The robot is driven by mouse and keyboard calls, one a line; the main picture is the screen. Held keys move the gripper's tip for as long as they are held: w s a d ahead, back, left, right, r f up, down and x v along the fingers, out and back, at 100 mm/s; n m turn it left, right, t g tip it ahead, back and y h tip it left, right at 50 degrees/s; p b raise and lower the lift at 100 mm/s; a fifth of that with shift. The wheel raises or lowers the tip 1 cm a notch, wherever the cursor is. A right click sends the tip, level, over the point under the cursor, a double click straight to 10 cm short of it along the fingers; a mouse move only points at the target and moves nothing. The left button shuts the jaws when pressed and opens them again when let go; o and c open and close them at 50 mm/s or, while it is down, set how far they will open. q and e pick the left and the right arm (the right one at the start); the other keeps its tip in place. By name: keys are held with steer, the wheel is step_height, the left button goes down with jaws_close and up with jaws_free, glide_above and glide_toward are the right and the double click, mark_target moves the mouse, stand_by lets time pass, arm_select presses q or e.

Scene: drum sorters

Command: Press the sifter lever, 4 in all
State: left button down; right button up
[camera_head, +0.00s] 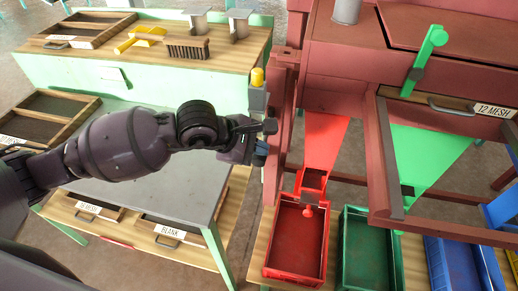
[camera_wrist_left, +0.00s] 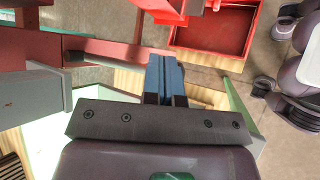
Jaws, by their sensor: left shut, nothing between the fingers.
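The red sifter machine (camera_head: 345,60) stands on the right. A green lever (camera_head: 428,55) with a round green end slopes up on its front, well to the right of my left gripper. My left gripper (camera_head: 262,150) is shut and empty, beside the machine's left red post, below a grey piece with a yellow knob (camera_head: 257,78). I cannot tell whether it touches the post. In the left wrist view the blue fingers (camera_wrist_left: 165,78) are together with nothing between them. My right gripper is out of view.
A red bin (camera_head: 296,240), a green bin (camera_head: 368,250) and a blue bin (camera_head: 456,265) stand below the chutes. A bench (camera_head: 140,75) on the left holds a brush (camera_head: 187,49) and framed screens. A 12 MESH screen handle (camera_head: 450,107) sticks out at right.

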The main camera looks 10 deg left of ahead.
mark_target(259, 158)
arm_select(q)
steer(key=shift+f, duration=0.25)
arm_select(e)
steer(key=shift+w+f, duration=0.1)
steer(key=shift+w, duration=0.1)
arm_select(q)
steer(key=shift+f+b, duration=0.35)
steer(key=shift+f, duration=0.2)
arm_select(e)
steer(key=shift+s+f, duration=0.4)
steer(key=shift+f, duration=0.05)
arm_select(q)
steer(key=shift+f, duration=0.25)
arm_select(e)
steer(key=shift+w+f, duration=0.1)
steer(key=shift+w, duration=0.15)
arm_select(q)
steer(key=shift+f+b, duration=0.35)
steer(key=shift+f, duration=0.15)
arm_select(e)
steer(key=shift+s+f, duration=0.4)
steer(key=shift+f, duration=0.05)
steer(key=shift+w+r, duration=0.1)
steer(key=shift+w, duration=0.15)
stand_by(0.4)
